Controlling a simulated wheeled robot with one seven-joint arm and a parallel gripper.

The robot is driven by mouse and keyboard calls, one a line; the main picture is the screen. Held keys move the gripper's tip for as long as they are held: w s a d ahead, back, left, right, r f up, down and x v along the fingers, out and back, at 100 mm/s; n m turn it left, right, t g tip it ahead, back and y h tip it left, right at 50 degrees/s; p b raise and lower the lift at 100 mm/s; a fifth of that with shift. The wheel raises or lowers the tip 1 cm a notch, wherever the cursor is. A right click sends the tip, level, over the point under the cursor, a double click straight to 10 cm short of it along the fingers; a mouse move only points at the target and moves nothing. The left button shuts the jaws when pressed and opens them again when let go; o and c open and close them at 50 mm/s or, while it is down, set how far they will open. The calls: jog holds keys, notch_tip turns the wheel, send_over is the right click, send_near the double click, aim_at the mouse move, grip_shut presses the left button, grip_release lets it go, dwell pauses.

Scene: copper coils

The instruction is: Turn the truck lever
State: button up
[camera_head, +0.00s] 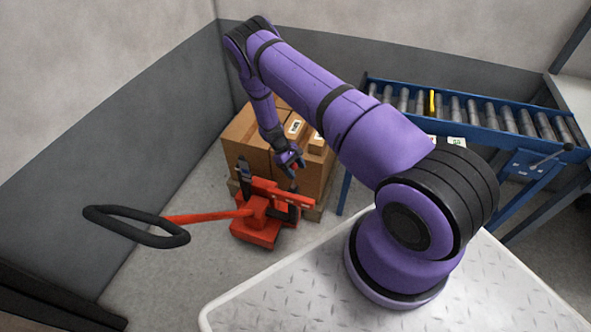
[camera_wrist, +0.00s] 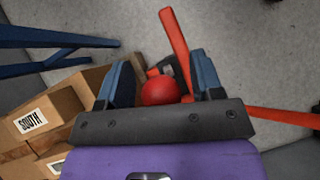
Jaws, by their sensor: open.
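The red pallet truck (camera_head: 258,230) stands on the floor at the lower left of my arm. Its red tiller shaft (camera_head: 205,216) runs left to a black loop handle (camera_head: 135,226). My gripper (camera_head: 292,165) is over the truck's right part, tilted downward. In the wrist view a round red knob (camera_wrist: 160,91) lies between the two open fingers, one on each side; it appears to be the lever's end. I cannot tell whether a finger touches it. A red bar (camera_wrist: 176,38) extends above the knob. The lever's lower part is hidden.
Cardboard boxes (camera_head: 243,137) stand close behind the truck; a labelled box (camera_wrist: 32,121) also shows in the wrist view. A blue roller conveyor (camera_head: 470,120) with a yellow item (camera_head: 432,101) is at the right. Grey walls close in at left and back.

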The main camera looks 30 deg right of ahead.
jog(key=v, duration=1)
jog(key=shift+w+r, duration=0.25)
jog(key=shift+r, duration=0.1)
jog(key=a+r+m+t+y, duration=0.1)
jog(key=a+r+t, duration=0.1)
jog(key=r, duration=1.3)
jog(key=a+r+m+t+y, duration=0.1)
jog(key=r+t, duration=0.1)
jog(key=r, duration=1.3)
jog(key=s+a+r+m+t, duration=0.1)
jog(key=s+r, duration=0.4)
jog(key=r, duration=0.4)
jog(key=s+a+r+t, duration=0.1)
jog(key=s+r+t, duration=0.1)
jog(key=s+r, duration=0.5)
jog(key=s+a+r+t, duration=0.1)
jog(key=s+r, duration=0.2)
jog(key=s, duration=0.5)
jog(key=s+r+m+t, duration=0.1)
jog(key=s+r, duration=0.3)
jog(key=s, duration=0.4)
jog(key=s+a+r+t, duration=0.1)
jog(key=s+r+t, duration=0.2)
jog(key=s, duration=0.5)
jog(key=shift+a+r+y, duration=0.3)
jog(key=shift+r+y, duration=0.1)
jog(key=shift+r, duration=0.3)
